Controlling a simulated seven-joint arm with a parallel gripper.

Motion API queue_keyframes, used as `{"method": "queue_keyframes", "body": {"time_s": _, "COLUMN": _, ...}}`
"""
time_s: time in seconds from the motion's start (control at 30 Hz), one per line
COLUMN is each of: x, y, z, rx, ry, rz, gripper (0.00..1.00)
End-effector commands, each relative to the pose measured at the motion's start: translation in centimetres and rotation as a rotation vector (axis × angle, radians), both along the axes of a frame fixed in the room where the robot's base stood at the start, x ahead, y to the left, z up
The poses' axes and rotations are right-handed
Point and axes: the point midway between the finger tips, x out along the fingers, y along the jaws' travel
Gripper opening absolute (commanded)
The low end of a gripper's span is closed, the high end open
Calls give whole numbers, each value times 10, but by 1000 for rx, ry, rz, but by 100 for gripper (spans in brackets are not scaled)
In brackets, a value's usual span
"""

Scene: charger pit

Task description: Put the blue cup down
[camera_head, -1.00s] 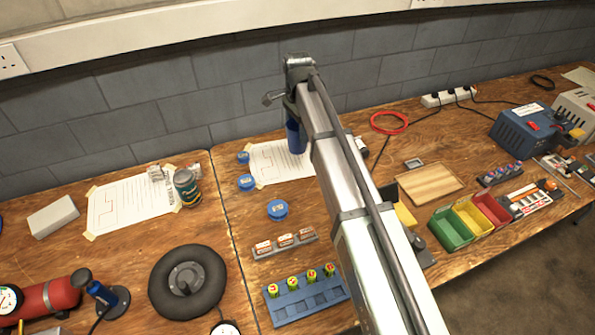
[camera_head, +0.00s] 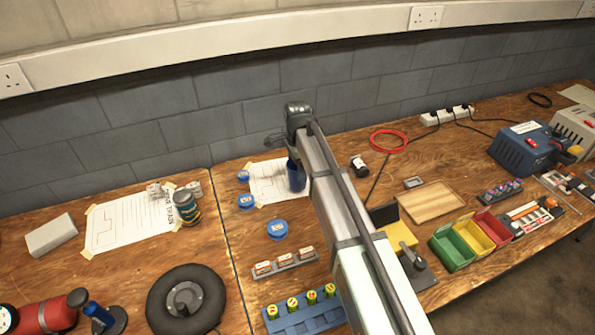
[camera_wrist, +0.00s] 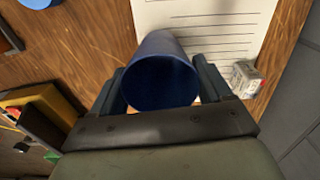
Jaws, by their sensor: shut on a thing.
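The blue cup (camera_head: 296,175) is upright under the end of my arm, over or on the taped paper sheet (camera_head: 264,186) at the back of the bench. My arm hides part of the cup in the head view. In the wrist view the cup (camera_wrist: 161,68) sits between the two fingers of my gripper (camera_wrist: 160,88), with its dark open mouth facing the camera. My gripper is shut on the cup. I cannot tell whether the cup's base touches the sheet.
Blue round tins (camera_head: 277,230) stand left of the cup. A battery rack (camera_head: 303,312) lies in front, and a wooden tray (camera_head: 430,202) is at right. The wall is close behind.

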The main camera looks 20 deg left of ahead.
Motion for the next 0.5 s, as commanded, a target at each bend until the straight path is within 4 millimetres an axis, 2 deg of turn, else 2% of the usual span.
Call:
{"method": "queue_keyframes", "body": {"time_s": 0.13, "x": 0, "y": 0, "z": -17, "rx": -1, "ry": 1, "rz": 0, "gripper": 49}}
{"method": "queue_keyframes", "body": {"time_s": 0.5, "x": 0, "y": 0, "z": -19, "rx": 0, "ry": 0, "rz": 0, "gripper": 49}}
